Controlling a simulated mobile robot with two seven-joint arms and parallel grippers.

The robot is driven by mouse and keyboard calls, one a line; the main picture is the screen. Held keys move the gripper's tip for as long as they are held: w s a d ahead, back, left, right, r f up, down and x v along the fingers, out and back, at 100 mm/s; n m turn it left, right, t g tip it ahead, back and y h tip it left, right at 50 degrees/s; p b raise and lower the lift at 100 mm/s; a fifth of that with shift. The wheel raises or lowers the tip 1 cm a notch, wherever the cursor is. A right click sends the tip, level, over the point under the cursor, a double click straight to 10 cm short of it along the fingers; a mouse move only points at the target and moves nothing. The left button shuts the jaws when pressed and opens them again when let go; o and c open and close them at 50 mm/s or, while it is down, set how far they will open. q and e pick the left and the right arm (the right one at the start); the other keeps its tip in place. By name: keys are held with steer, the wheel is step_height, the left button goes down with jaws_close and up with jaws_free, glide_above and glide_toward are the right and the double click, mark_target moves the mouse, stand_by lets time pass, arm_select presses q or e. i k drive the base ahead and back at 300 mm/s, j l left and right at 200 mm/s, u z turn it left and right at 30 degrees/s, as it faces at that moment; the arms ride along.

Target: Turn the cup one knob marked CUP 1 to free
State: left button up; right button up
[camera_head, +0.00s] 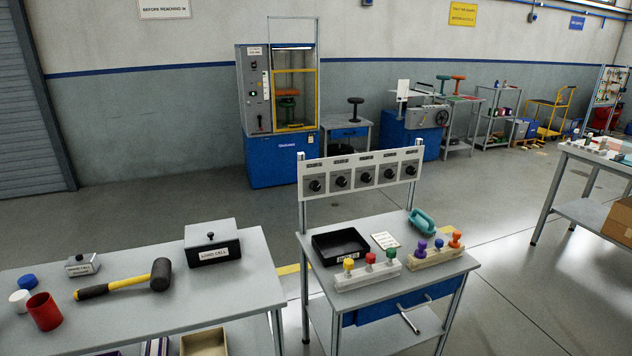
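A pale panel (327,176) stands on two posts at the back of a small grey table (420,283) in the middle of the view. It carries a row of several dark round knobs, each under a small label. The leftmost knob (316,185) is at the panel's left end; the rightmost knob (411,170) is at its right end. The labels are too small to read, so I cannot tell which one is CUP 1. The knobs' settings are also too small to make out. Neither of my grippers is in view.
On the small table are a black tray (318,240), stamp-like pieces in two racks (372,277) and a teal-handled object (423,222). A nearer table (130,325) at left holds a mallet (125,283) and LOAD CELL box (212,256). Floor between the tables is narrow.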

mark_target(315, 186)
steer(key=i+l+u, duration=0.45)
steer(key=i+l, duration=0.8)
steer(key=l, duration=0.15)
